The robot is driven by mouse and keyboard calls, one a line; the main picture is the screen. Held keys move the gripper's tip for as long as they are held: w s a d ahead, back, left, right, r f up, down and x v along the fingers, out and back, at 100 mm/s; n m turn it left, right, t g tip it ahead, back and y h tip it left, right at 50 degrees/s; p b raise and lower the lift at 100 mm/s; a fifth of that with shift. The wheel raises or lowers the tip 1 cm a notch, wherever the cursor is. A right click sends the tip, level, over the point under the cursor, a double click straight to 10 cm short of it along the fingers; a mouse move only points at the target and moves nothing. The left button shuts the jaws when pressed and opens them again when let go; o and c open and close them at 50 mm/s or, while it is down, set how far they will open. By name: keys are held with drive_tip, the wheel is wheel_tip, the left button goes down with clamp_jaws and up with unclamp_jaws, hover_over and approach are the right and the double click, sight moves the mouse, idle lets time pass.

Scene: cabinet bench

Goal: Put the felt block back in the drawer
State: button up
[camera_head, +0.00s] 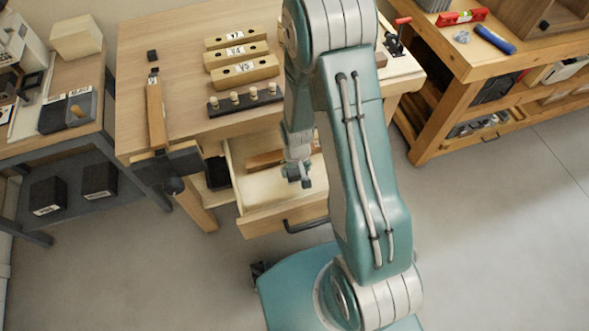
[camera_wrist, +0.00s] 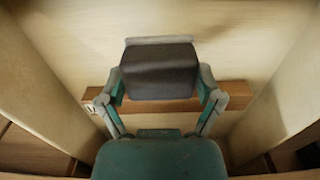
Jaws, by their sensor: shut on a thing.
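The felt block (camera_wrist: 160,72) is a dark grey block held between both fingers of my gripper (camera_wrist: 160,85) in the wrist view. The drawer (camera_head: 268,218) is pulled out from the bench, with a pale wooden inside. In the head view my gripper (camera_head: 299,177) points down over the open drawer. The wrist view shows the pale drawer floor (camera_wrist: 240,45) beyond the block and drawer walls at both sides. I cannot tell whether the block touches the floor. In the head view the block is not clearly visible.
A brown wooden bar (camera_head: 264,160) lies across the drawer, and it passes behind the block in the wrist view (camera_wrist: 238,95). A dark handle (camera_head: 306,226) is on the drawer front. The bench top (camera_head: 185,55) holds labelled wooden blocks (camera_head: 245,71) and a dark peg rack (camera_head: 228,104).

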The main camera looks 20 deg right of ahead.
drive_tip(key=shift+a, duration=0.7)
drive_tip(key=shift+d, duration=0.1)
drive_tip(key=shift+d, duration=0.25)
idle(0.5)
drive_tip(key=shift+d+f, duration=0.1)
drive_tip(key=shift+f, duration=1.7)
idle(1.7)
drive_tip(key=o, duration=0.9)
drive_tip(key=shift+o, duration=0.2)
drive_tip(key=shift+r, duration=3.5)
